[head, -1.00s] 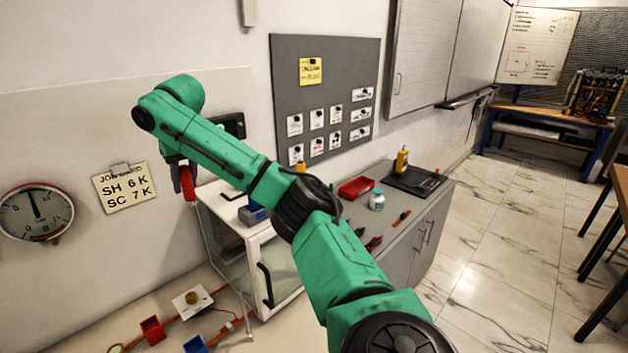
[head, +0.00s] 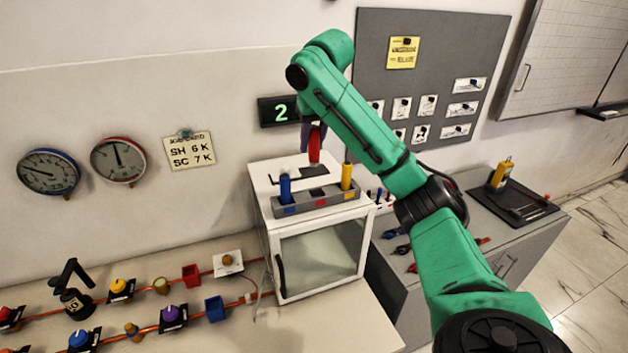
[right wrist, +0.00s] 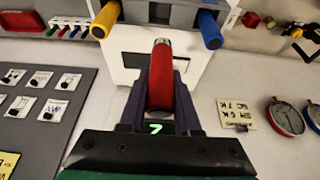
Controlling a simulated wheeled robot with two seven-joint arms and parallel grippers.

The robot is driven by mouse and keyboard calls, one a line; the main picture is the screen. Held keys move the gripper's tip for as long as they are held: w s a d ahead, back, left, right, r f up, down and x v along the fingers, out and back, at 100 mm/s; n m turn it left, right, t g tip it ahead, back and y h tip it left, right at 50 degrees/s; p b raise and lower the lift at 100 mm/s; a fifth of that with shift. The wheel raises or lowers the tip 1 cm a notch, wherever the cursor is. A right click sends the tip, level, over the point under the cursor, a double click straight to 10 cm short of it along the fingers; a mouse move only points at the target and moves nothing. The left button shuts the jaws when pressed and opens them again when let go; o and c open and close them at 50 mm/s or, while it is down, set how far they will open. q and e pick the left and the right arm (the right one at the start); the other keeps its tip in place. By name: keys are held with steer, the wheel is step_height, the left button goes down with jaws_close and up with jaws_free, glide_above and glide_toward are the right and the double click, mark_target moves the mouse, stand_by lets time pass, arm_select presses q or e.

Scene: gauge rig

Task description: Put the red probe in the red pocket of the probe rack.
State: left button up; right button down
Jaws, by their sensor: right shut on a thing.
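My right gripper (head: 314,138) is shut on the red probe (head: 314,148) and holds it over the white cabinet. In the right wrist view the red probe (right wrist: 161,75) stands between the dark fingers (right wrist: 158,105). The grey probe rack (head: 333,199) sits on the front of the cabinet top. A blue probe (head: 285,188) stands at its left end and a yellow probe (head: 347,176) at its right end. The red mark (head: 320,203) is on the rack's front between them. The red probe is behind the rack in the head view, apart from it. My left gripper is out of view.
The white cabinet (head: 320,262) has a glass door. A display (head: 279,111) reading 2 is on the wall behind, partly hidden by my arm. Two gauges (head: 118,160) hang at left. Pipes with knobs and a blue bin (head: 214,309) lie on the bench.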

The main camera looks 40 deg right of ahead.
mark_target(318, 165)
steer(key=f, duration=0.2)
steer(key=d+f, duration=0.1)
steer(key=f, duration=0.3)
steer(key=shift+s+d+f, duration=0.15)
steer(key=shift+s+f, duration=0.1)
steer(key=shift+s, duration=0.1)
steer(key=f, duration=0.2)
steer(key=a+f, duration=0.1)
steer(key=shift+w+f, duration=0.2)
steer(key=shift+f, duration=0.2)
steer(key=shift+d+f, duration=0.1)
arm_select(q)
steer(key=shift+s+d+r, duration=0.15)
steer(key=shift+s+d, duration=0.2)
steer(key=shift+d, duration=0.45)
arm_select(e)
steer(key=shift+s+d, duration=0.1)
steer(key=shift+d, duration=0.05)
steer(key=shift+f, duration=0.3)
steer(key=c, duration=0.6)
jaws_free()
steer(key=shift+a, duration=0.3)
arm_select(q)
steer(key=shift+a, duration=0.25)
arm_select(e)
steer(key=shift+d, duration=0.1)
